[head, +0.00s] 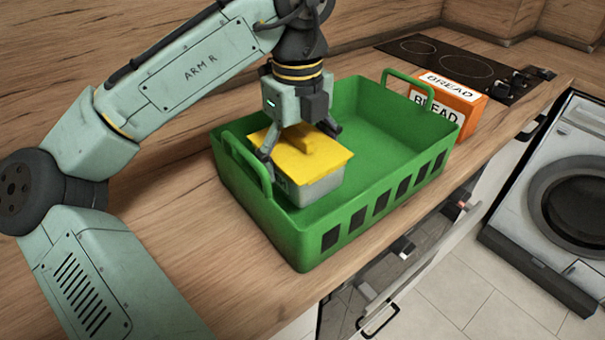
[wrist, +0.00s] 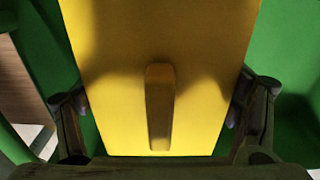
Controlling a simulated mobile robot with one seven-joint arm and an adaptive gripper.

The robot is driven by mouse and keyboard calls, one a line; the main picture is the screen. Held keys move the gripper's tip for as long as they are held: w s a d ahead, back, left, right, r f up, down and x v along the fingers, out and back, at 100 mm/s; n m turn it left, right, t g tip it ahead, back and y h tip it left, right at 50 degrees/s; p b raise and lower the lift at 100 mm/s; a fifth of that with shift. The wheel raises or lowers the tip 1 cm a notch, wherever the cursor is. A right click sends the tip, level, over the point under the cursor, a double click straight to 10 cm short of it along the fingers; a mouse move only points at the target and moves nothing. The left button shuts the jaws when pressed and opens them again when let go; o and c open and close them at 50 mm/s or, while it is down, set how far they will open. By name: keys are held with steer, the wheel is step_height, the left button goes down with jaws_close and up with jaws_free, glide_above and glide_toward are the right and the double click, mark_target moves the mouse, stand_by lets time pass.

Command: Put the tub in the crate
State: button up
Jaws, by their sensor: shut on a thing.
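The tub (head: 314,186) has a grey body and a yellow lid with a raised yellow handle. In the head view it is inside the green crate (head: 300,240), toward the crate's left end. My gripper (head: 300,143) is over the tub from above, with a finger on each side of it, and is shut on it. In the wrist view the yellow lid of the tub (wrist: 200,60) fills the middle, between the two fingers. I cannot tell whether the tub's underside touches the crate floor, as the near wall hides it.
An orange bread box (head: 455,106) stands beside the crate's far right end. A black hob (head: 455,65) is set in the wooden counter (head: 180,200) behind it. The right part of the crate is empty. The counter's front edge drops to drawers and a washing machine (head: 565,195).

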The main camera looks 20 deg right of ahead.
mark_target(298, 133)
steer(key=shift+f, duration=2.05)
steer(key=shift+f, duration=0.1)
steer(key=o, duration=1.4)
step_height(298, 133, up, 12)
steer(key=shift+r+p, duration=0.1)
steer(key=shift+p, duration=0.2)
